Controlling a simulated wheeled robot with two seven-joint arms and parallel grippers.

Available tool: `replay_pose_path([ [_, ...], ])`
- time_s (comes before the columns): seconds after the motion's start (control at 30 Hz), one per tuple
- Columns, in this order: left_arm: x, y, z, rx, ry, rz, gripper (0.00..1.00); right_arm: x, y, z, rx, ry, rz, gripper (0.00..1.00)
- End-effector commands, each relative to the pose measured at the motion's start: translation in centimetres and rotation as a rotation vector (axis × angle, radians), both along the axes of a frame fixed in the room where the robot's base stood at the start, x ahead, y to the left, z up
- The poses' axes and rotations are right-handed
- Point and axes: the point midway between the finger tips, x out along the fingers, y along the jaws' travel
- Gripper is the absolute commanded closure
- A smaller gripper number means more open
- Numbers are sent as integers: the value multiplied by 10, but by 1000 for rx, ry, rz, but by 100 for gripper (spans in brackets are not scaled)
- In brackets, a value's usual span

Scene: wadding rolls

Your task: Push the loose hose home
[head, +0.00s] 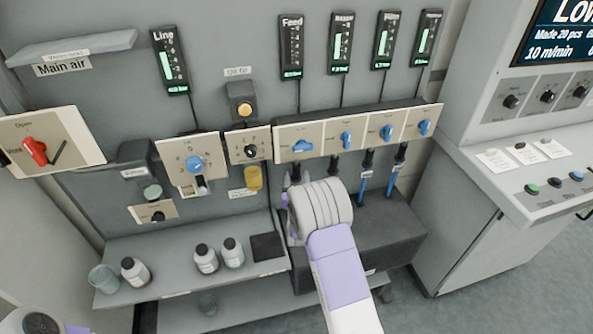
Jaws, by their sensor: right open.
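A valve panel (360,135) with several blue knobs runs across the middle of the head view, with dark fittings below it. Two blue hoses, a left one (362,190) and a right one (392,184), run from these fittings down to a dark block (400,225). Another dark fitting (334,166) shows just above my right wrist; anything below it is hidden by my arm. I cannot tell which hose is loose. My right gripper (291,182) is open below the panel's left end, left of the blue hoses and apart from them. My left gripper is out of view.
Bottles (206,259) and a beaker (104,278) stand on a grey shelf (180,262) left of my right arm. A red-handled valve (36,150) is at far left. A control console (540,170) stands right. Gauges (291,46) hang above the panel.

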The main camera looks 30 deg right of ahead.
Motion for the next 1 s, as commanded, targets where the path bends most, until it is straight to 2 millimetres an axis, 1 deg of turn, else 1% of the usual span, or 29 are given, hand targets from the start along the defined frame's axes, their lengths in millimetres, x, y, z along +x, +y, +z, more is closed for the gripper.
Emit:
replay_pose_path([
  [0.03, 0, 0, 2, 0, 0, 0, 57, -7, 4, 1, 2, 1, 1, 46],
  [0.1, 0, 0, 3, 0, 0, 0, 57, -13, 7, 1, 1, 0, 0, 46],
  [0.23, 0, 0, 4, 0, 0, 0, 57, -21, 11, 1, 0, -1, 0, 46],
  [0.73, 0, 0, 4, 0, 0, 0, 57, -23, 12, 0, 0, -1, 0, 46],
  [0.8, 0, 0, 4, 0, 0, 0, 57, -24, 12, -2, 4, 7, 1, 46],
  [0.87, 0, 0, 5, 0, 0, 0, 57, -26, 15, -11, 20, 35, 8, 46],
  [0.97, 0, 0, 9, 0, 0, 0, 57, -37, 25, -45, 87, 150, 33, 46],
  [1.0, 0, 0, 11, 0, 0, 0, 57, -46, 33, -65, 126, 219, 49, 46],
])
